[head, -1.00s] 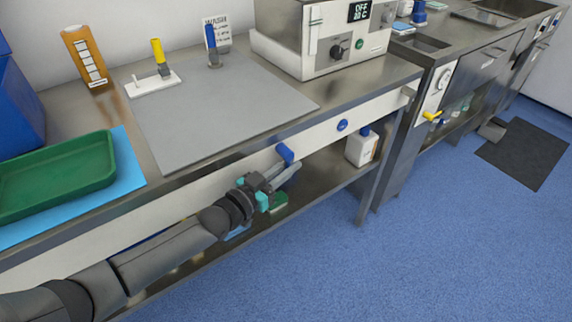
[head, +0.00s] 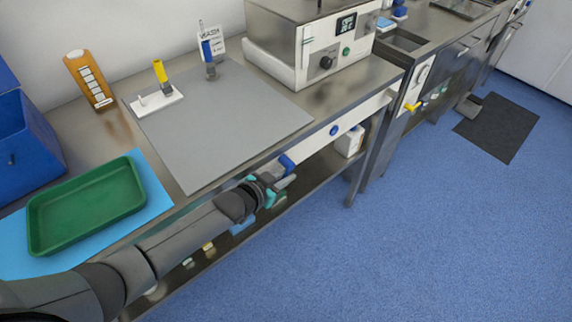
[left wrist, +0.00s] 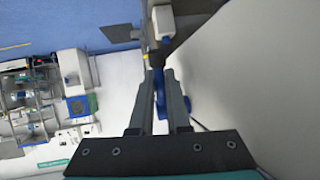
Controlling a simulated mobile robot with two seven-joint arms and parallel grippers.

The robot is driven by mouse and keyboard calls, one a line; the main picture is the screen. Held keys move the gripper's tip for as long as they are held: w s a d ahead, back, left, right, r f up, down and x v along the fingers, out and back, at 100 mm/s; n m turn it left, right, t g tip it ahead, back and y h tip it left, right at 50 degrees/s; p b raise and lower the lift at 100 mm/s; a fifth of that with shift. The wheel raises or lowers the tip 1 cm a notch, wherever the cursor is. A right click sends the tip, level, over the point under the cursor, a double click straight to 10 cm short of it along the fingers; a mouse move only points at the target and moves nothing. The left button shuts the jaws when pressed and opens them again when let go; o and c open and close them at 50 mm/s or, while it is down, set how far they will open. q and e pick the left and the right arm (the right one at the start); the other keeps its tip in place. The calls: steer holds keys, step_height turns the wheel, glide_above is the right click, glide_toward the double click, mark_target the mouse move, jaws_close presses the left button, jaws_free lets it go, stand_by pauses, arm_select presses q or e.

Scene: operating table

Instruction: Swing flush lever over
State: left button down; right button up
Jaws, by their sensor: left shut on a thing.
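The flush lever (head: 287,163) is a blue handle on the pale front panel below the worktop edge. My left gripper (head: 283,178) is at that panel with its fingers at the lever. In the left wrist view, the blue lever (left wrist: 160,100) sits between the two grey fingers (left wrist: 160,76), which are shut on it. The lever's mount is partly hidden by my gripper. My right gripper is not in view.
A round blue button (head: 333,130) is on the same panel to the right. A yellow handle (head: 412,106) is farther right. The green tray (head: 90,235) and grey mat (head: 200,130) lie on the worktop. The blue floor (head: 400,240) is clear in front.

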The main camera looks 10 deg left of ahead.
arm_select(q)
steer(key=g+y+p, duration=0.1)
steer(key=p, duration=0.1)
steer(key=r+g+y+p, duration=0.1)
steer(key=p, duration=0.2)
steer(key=s+g+y+p, duration=0.1)
steer(key=g+p, duration=0.1)
steer(key=p, duration=0.1)
steer(key=shift+a+r+m, duration=0.3)
steer(key=shift+r, duration=0.1)
steer(key=shift+r+g+p, duration=0.1)
steer(key=shift+g+p, duration=0.3)
steer(key=shift+s+a+r+g+y+p, duration=0.15)
steer(key=shift+g+y+p, duration=0.35)
steer(key=shift+g+y, duration=0.4)
steer(key=shift+s+a+r+m+g+y, duration=0.15)
steer(key=shift+m+g+y, duration=0.15)
steer(key=shift+g+y, duration=0.45)
steer(key=shift+g, duration=0.25)
steer(key=c, duration=1.2)
jaws_free()
steer(key=shift+o, duration=0.2)
steer(key=shift+r, duration=0.1)
